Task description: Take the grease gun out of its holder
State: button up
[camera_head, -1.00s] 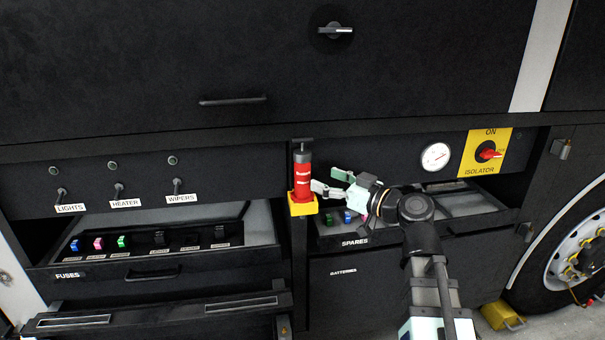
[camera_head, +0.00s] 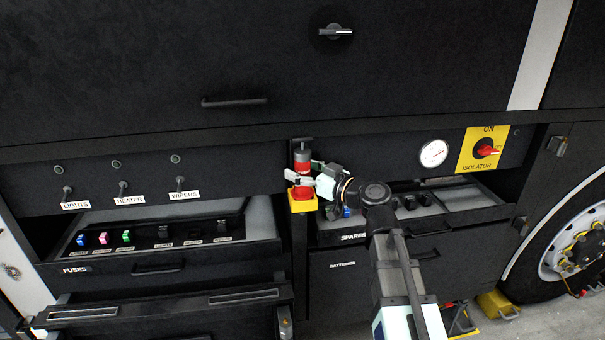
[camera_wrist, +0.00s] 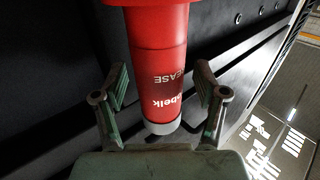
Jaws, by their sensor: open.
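The red grease gun (camera_head: 302,161) stands upright in its yellow holder (camera_head: 303,205) on the post between the fuse bay and the spares bay. My gripper (camera_head: 303,181) is at the gun's body from the right, with its fingers across it in the head view. In the wrist view the red body of the grease gun (camera_wrist: 160,60) comes down between the two open fingers of my gripper (camera_wrist: 160,100), with a gap showing on both sides. The fingers hide part of the gun's body in the head view.
The spares drawer (camera_head: 465,200) is open right of the holder, under my arm. The fuse drawer (camera_head: 110,265) is open at left. A gauge (camera_head: 433,153) and a red isolator switch (camera_head: 485,149) are at right. Dark panels surround the gun.

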grip_shut()
jog(key=shift+s+d+r+b, duration=0.1)
jog(key=shift+r+b, duration=0.1)
jog(key=shift+b, duration=0.15)
